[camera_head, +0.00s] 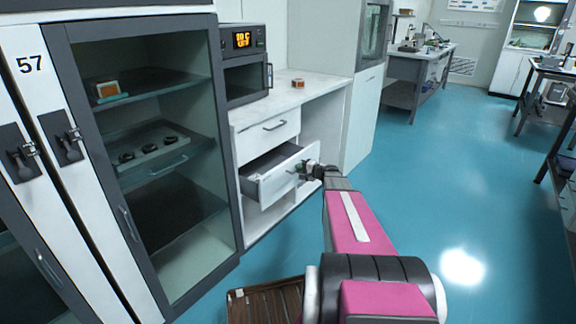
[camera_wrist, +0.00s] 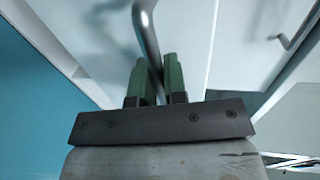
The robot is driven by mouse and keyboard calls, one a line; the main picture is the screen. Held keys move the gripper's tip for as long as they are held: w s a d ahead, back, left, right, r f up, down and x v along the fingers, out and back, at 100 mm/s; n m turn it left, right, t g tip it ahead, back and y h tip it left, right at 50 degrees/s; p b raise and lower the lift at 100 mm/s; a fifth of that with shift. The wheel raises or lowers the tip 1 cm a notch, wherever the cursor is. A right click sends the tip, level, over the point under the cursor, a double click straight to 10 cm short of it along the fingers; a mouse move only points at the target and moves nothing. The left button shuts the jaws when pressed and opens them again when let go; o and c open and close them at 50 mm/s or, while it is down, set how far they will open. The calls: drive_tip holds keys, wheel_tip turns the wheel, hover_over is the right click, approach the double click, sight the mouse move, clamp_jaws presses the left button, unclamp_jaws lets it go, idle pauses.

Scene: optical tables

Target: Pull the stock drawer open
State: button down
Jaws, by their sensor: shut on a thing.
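The stock drawer (camera_head: 272,182) is the lower drawer of the white counter unit, and it stands pulled partly out. Its inside shows as a dark gap behind the white front. My gripper (camera_head: 308,170) is at the right part of this front. In the wrist view my gripper (camera_wrist: 155,82) has its two green fingers on either side of the grey bar handle (camera_wrist: 149,40), shut on it. The white drawer front (camera_wrist: 180,40) lies behind the handle. In the head view the handle is mostly hidden by my gripper.
A closed drawer (camera_head: 268,135) sits above the open one. A glass-fronted cabinet (camera_head: 150,160) stands close on the left. The blue floor (camera_head: 430,180) to the right is clear.

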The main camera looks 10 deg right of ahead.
drive_tip(key=f+v, duration=0.2)
drive_tip(key=v, duration=0.8)
drive_tip(key=f+v, duration=0.2)
drive_tip(key=v, duration=0.9)
drive_tip(key=shift+s+d, duration=0.2)
drive_tip(key=shift+s, duration=0.2)
drive_tip(key=c, duration=1.2)
unclamp_jaws()
drive_tip(key=v, duration=1)
drive_tip(key=shift+s+d, duration=0.25)
drive_tip(key=shift+s, duration=0.05)
